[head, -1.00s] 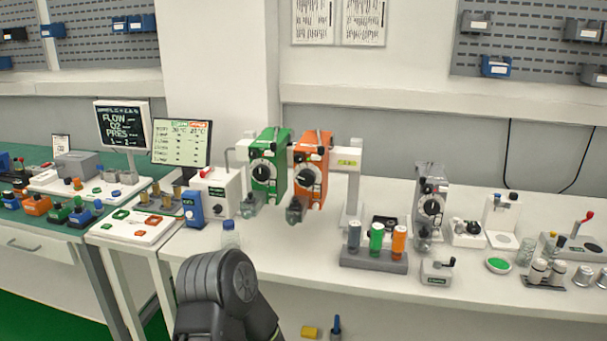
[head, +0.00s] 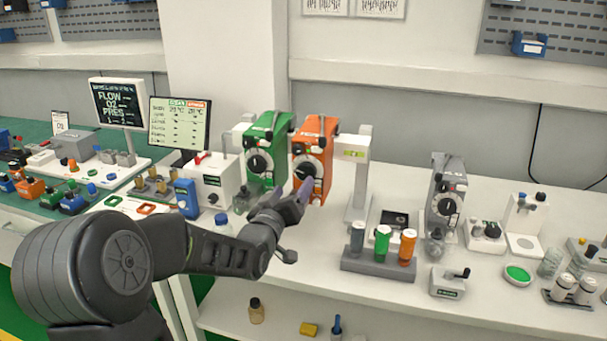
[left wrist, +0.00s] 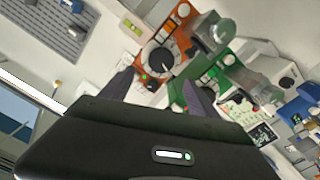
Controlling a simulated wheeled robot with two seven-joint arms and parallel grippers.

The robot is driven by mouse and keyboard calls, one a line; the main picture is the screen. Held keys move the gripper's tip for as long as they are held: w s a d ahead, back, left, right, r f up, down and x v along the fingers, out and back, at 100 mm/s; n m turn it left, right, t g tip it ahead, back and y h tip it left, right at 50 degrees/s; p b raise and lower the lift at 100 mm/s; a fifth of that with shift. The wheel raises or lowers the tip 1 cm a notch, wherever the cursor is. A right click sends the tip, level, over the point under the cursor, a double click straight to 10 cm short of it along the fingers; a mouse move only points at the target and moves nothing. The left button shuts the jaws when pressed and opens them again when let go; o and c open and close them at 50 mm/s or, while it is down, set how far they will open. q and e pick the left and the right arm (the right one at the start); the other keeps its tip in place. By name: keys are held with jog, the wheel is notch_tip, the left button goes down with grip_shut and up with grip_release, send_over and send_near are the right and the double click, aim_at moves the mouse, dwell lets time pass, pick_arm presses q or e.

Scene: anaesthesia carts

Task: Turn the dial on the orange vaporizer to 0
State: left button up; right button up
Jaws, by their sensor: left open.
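The orange vaporizer (head: 312,140) stands beside the green vaporizer (head: 267,142) on the white bench. The dial's numbers are too small to read. My right gripper is not in view.
A rack (head: 378,264) with grey, green and orange bottles stands front right of the vaporizers. A grey vaporizer (head: 444,195) is farther right. Two screens (head: 180,125) stand at the left.

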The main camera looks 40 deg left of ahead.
aim_at(304, 173)
pick_arm(q)
jog(key=p+x, duration=0.2)
jog(key=x, duration=0.6)
jog(key=shift+w+f, duration=0.1)
jog(key=shift+f, duration=0.1)
jog(key=c, duration=1.4)
